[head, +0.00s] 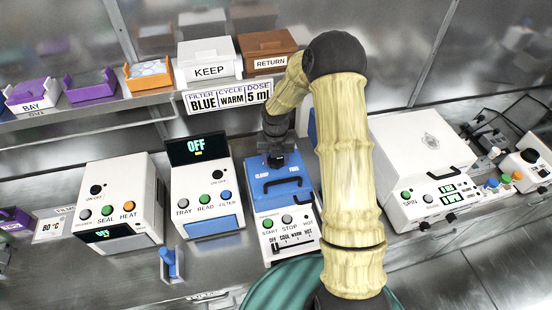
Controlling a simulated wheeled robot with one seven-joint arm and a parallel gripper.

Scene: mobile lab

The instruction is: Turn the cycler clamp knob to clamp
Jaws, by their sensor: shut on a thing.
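The cycler (290,243) is a white box with a blue lid (291,202), a black lid handle (282,182) and START and STOP buttons on its front. The lid carries the words CLAMP on the left and FREE on the right. My gripper (277,160) points down at the back of the lid, between and behind these words, and is shut on the clamp knob. The knob is hidden by the gripper, so its turn angle cannot be told.
The reader (204,196) with an OFF screen stands just left of the cycler, and the sealer (120,200) beyond it. A white SPIN machine (420,150) stands right of my arm. A shelf with KEEP (208,58) and RETURN (268,50) boxes hangs above.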

